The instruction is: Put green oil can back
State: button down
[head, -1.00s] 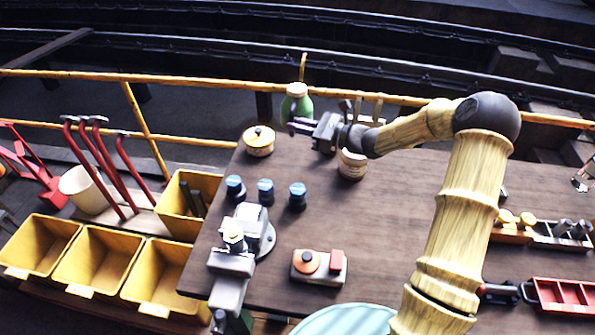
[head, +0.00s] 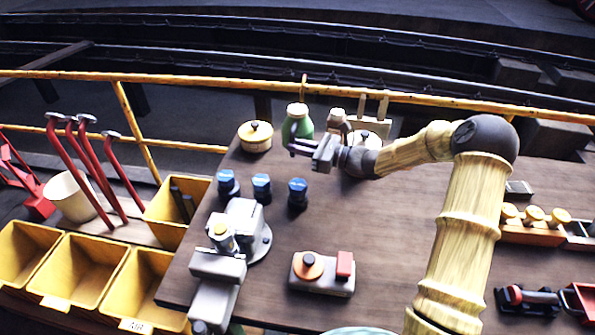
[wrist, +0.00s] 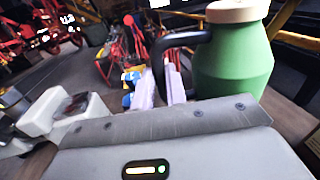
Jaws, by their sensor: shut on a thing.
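The green oil can (head: 298,129) is at the back edge of the wooden bench, in front of the yellow rail. In the wrist view the can (wrist: 236,62) looks upright, with a pale cap and a dark loop handle (wrist: 180,40) on its left. My gripper (head: 299,147) is shut on that handle; in the wrist view its pale purple fingers (wrist: 160,88) meet at the handle's lower part. The can's base is hidden behind my gripper, so I cannot tell whether it touches the bench.
A cream pot with a yellow lid (head: 255,138) stands left of the can. Pale jars and upright wooden handles (head: 361,107) stand to its right. Several blue-capped jars (head: 298,193), a grey vise (head: 242,230) and an orange-and-red device (head: 322,273) stand nearer.

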notch_tip(320, 180, down, 6)
jog(key=shift+p, duration=0.35)
jog(key=shift+f, duration=1.9)
jog(key=shift+f, duration=0.15)
jog(key=c, duration=1.8)
grip_release()
jog(key=shift+f, duration=0.1)
jog(key=shift+o, duration=0.5)
